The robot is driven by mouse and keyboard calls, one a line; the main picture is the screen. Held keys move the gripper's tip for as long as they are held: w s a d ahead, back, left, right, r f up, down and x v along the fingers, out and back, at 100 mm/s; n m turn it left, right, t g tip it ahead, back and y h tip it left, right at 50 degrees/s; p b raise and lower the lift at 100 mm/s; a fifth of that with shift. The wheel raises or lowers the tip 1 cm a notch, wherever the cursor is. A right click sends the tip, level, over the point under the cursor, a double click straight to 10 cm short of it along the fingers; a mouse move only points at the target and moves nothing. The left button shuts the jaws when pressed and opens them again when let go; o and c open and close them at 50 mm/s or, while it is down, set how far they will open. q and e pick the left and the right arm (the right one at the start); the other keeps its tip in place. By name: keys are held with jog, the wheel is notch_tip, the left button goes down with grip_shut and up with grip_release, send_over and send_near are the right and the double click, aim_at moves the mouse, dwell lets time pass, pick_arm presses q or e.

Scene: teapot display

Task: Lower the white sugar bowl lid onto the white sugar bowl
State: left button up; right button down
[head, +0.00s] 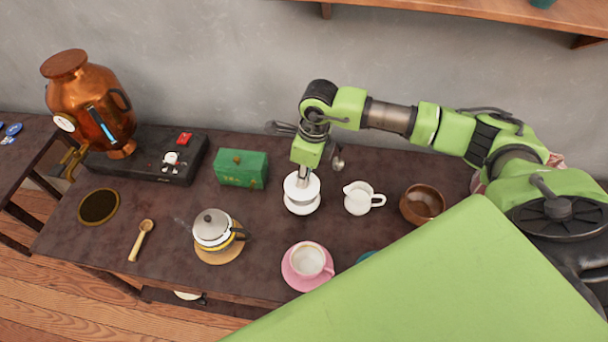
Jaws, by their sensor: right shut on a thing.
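The white sugar bowl (302,208) stands on the dark table beside the white creamer jug. My right gripper (301,176) reaches straight down over it and is shut on the white sugar bowl lid (291,187). The lid is at or just above the bowl's mouth. From this angle I cannot tell whether it touches the rim. The gripper and lid hide most of the bowl's opening. My left gripper is not in view.
The white creamer jug (358,199) and a brown wooden bowl (421,204) stand right of the sugar bowl. A green tea box (241,169) is to the left. A pink saucer (290,278) with a cup (307,260) and a teapot (212,230) are nearer the front.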

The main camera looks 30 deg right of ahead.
jog(key=shift+f+b, duration=0.2)
jog(key=shift+b, duration=0.1)
dwell(0.5)
dwell(0.4)
jog(key=shift+f+b, duration=1.05)
jog(key=shift+f, duration=0.1)
dwell(0.3)
jog(key=shift+f+b, duration=0.1)
jog(key=shift+b, duration=0.2)
jog(key=shift+f+b, duration=0.2)
jog(key=shift+b, duration=0.1)
